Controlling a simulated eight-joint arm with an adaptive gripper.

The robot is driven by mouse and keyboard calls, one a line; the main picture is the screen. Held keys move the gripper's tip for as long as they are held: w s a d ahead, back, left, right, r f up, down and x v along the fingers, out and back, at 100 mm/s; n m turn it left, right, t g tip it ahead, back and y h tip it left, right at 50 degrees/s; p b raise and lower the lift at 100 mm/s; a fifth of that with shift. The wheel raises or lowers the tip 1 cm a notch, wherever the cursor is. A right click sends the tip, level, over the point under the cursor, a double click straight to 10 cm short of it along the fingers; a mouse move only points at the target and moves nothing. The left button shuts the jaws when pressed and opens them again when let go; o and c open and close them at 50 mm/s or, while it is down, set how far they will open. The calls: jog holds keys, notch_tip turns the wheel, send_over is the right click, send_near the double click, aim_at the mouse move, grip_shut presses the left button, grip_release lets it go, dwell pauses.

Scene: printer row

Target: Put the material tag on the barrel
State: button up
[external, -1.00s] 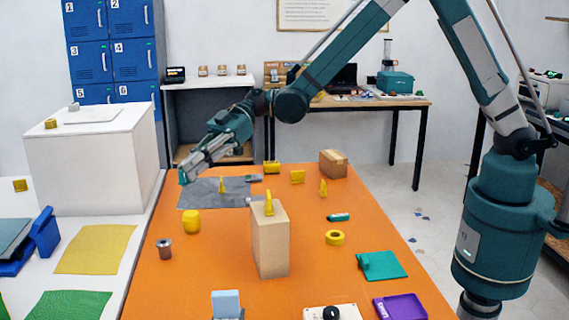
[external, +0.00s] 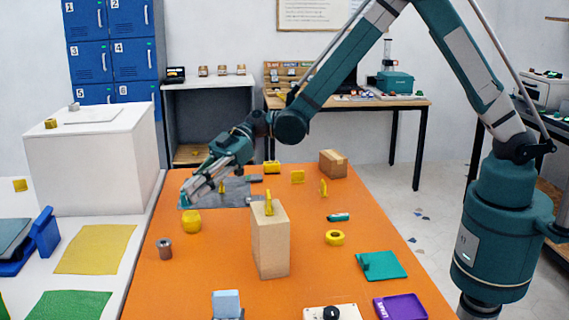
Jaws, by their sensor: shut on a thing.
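The yellow barrel (external: 191,222) stands upright on the orange table, left of centre. My gripper (external: 187,193) is just above and behind it in the picture, reaching down from the upper right. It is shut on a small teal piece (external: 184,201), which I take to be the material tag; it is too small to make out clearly. The teal piece is close above the barrel's upper left edge. I cannot tell whether they touch.
A grey mat (external: 236,188) lies behind the barrel, with a yellow cone (external: 222,187). A grey spool (external: 164,248) stands in front to the left. A tall cardboard-coloured box (external: 271,240) stands to the right. Orange table is clear between barrel and box.

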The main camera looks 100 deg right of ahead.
jog(key=shift+f, duration=1.2)
jog(key=shift+f+b, duration=0.15)
jog(key=shift+b, duration=0.15)
jog(key=o, duration=0.6)
jog(key=shift+o, duration=0.2)
jog(key=shift+r, duration=0.2)
jog(key=p+v, duration=0.2)
jog(key=v, duration=1)
jog(key=shift+s+f, duration=0.1)
